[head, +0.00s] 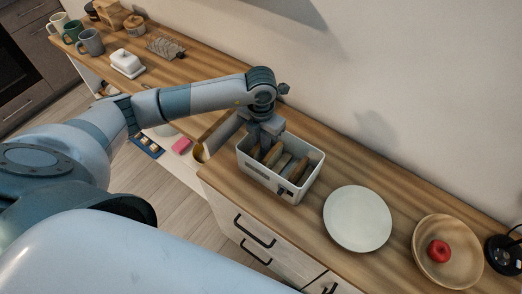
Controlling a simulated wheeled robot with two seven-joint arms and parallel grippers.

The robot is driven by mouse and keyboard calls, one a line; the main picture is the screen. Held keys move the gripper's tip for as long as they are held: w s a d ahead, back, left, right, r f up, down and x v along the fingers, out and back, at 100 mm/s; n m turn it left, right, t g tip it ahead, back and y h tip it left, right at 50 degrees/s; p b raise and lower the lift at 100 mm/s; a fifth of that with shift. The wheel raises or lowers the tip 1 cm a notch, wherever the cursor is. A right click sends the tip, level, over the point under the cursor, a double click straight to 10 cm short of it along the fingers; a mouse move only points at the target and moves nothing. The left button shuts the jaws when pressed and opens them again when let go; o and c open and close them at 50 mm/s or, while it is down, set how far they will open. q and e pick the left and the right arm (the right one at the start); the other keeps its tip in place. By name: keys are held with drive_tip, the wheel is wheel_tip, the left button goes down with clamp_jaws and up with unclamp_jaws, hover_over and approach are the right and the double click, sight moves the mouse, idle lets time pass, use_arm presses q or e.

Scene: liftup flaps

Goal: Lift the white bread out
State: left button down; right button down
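A white open-topped box, toaster-like (258,177), stands on the wooden counter at the middle of the head view. Several upright slices are in it: a brown slice (272,154), a paler slice (283,162) in the middle, and another brown slice (298,170) to the right. Which of them is the white bread is hard to tell; the paler one looks lightest. My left gripper (262,143) points down at the box's left end, close to the slices there. Its fingertips are mostly hidden, so its opening is unclear. My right gripper does not show.
A white plate (357,219) and a wooden bowl (461,270) with a red apple (438,251) stand right of the box. A butter dish (127,64), toast rack (166,47) and mugs (90,41) are at the far left. The wall runs behind.

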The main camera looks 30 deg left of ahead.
use_arm(q)
drive_tip(key=shift+r+b, duration=0.35)
drive_tip(key=shift+r, duration=0.2)
wheel_tip(320, 180, up, 8)
drive_tip(key=b, duration=0.3)
drive_tip(key=shift+r, duration=0.45)
drive_tip(key=shift+r, duration=0.15)
